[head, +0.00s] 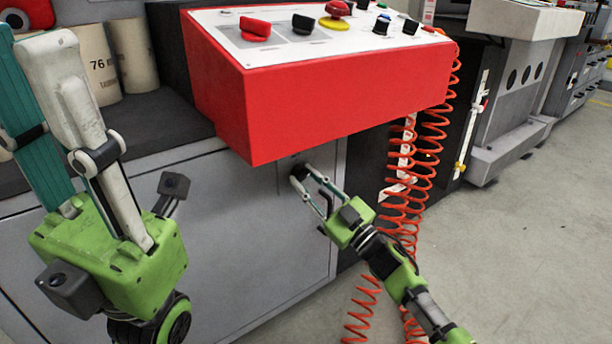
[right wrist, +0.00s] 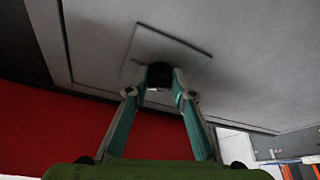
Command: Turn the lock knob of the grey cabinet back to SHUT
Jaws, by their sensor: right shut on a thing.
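The grey cabinet (head: 235,235) stands below the red control box, its front facing me. Its dark lock knob (right wrist: 160,70) sits on a small square plate (right wrist: 180,48), seen in the right wrist view. My right gripper (head: 302,174) is shut on the knob, with a fingertip on either side of it; it also shows in the right wrist view (right wrist: 160,88). The fingers hide much of the knob, and no SHUT marking is readable. My left gripper (head: 24,42) is large in the left foreground, away from the knob, its fingers pointing up; their spacing is unclear.
The red control box (head: 330,110), with several knobs and buttons on top, overhangs the cabinet front just above my right gripper. A coiled orange cable (head: 405,215) hangs close to its right. Pale rolls (head: 133,55) stand at the back left. The floor at the right is clear.

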